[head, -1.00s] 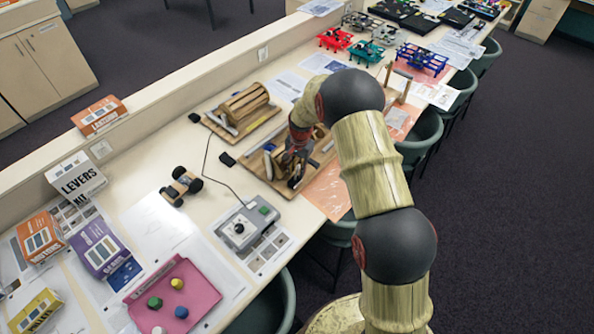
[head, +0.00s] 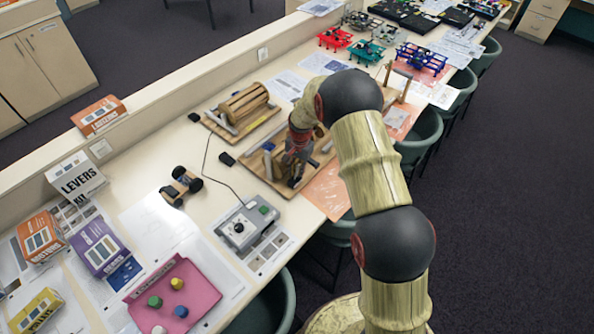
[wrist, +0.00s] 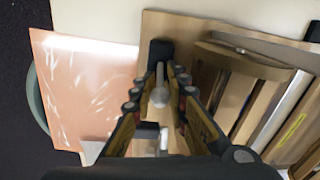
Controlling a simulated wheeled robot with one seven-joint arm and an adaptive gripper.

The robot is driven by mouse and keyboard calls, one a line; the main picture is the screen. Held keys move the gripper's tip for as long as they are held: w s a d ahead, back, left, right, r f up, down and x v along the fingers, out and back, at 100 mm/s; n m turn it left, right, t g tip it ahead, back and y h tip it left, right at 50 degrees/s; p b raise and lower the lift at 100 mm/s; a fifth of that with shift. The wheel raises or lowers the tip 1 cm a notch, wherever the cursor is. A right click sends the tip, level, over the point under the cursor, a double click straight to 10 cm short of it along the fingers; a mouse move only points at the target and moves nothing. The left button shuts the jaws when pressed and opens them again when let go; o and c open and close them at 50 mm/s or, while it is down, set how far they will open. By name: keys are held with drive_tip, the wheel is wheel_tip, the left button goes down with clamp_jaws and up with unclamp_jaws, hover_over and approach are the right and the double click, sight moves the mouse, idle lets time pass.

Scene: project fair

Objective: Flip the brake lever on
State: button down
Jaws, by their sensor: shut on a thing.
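In the wrist view a slim grey lever with a rounded pale knob (wrist: 160,97) stands between the two fingers of my gripper (wrist: 160,78). The gripper is shut on this lever. A black block (wrist: 160,52) lies just beyond the fingertips on the wooden board (wrist: 190,25). In the head view my gripper (head: 294,174) points down over the wooden board (head: 258,161), and the lever is hidden behind it there.
A wooden drum (wrist: 240,62) on the same board is close to the right finger in the wrist view. An orange sheet (head: 328,193) lies beside the board. A grey control box (head: 245,225) and a slatted roller (head: 243,103) stand nearby on the table.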

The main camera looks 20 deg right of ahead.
drive_tip(key=shift+w+d+y, duration=0.15)
drive_tip(key=shift+y, duration=0.15)
drive_tip(key=shift+g+y, duration=0.3)
drive_tip(key=shift+y, duration=0.1)
drive_tip(key=shift+w, duration=0.1)
drive_tip(key=c, duration=2)
unclamp_jaws()
drive_tip(key=shift+d, duration=0.1)
drive_tip(key=shift+c, duration=0.2)
wheel_tip(320, 180, up, 12)
drive_tip(key=d, duration=0.1)
drive_tip(key=shift+w+d, duration=0.15)
drive_tip(key=shift+d, duration=0.2)
